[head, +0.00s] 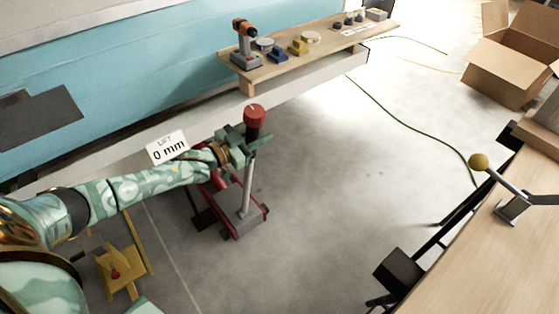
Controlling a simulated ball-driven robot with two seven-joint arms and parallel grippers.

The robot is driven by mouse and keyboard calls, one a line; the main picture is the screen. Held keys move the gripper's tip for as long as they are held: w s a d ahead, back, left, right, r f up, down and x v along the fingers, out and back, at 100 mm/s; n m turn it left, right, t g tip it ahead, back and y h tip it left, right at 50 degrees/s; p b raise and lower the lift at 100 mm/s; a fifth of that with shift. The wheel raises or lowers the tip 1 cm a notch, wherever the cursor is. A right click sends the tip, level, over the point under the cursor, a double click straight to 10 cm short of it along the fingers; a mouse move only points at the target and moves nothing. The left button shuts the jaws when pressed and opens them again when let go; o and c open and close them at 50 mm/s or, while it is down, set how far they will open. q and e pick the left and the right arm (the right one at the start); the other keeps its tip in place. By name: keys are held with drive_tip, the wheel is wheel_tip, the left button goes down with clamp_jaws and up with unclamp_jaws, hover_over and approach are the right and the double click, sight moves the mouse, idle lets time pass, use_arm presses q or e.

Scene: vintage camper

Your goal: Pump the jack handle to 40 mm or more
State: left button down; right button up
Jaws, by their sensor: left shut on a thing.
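The red floor jack (237,232) stands on the concrete floor beside the camper's lower edge. Its pale metal handle (247,190) rises upright from the jack and ends in a thick dark grip with a red top (254,112). My left gripper (247,142) is shut on the handle just below that red top. A white sign (168,147) on the camper's side reads "LIFT 0 mm". My left forearm hides part of the jack's rear. My right gripper is not seen.
A wooden shelf (300,65) on the camper holds a drill (245,45) and small items. A yellow stand (118,260) is at lower left. A wooden bench (490,250) with a yellow-knobbed lever (479,161) and a cardboard box (505,65) are at right. A green cable crosses the clear middle floor.

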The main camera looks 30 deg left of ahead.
use_arm(q)
drive_tip(key=shift+n, duration=0.5)
drive_tip(key=shift+w+a+r+b, duration=0.15)
drive_tip(key=shift+w+a+r, duration=0.1)
drive_tip(key=shift+a, duration=0.55)
drive_tip(key=shift+w+a+r+b, duration=0.2)
drive_tip(key=shift+w+a+r, duration=0.1)
drive_tip(key=shift+a, duration=0.45)
drive_tip(key=shift+w+a+r+b, duration=0.15)
drive_tip(key=shift+w+a+r, duration=0.1)
drive_tip(key=shift+a, duration=0.55)
drive_tip(key=c, duration=1.4)
unclamp_jaws()
drive_tip(key=o, duration=0.3)
drive_tip(key=shift+w+a+f, duration=0.1)
drive_tip(key=shift+a+f, duration=0.05)
drive_tip(key=shift+o, duration=0.2)
drive_tip(key=shift+f, duration=0.15)
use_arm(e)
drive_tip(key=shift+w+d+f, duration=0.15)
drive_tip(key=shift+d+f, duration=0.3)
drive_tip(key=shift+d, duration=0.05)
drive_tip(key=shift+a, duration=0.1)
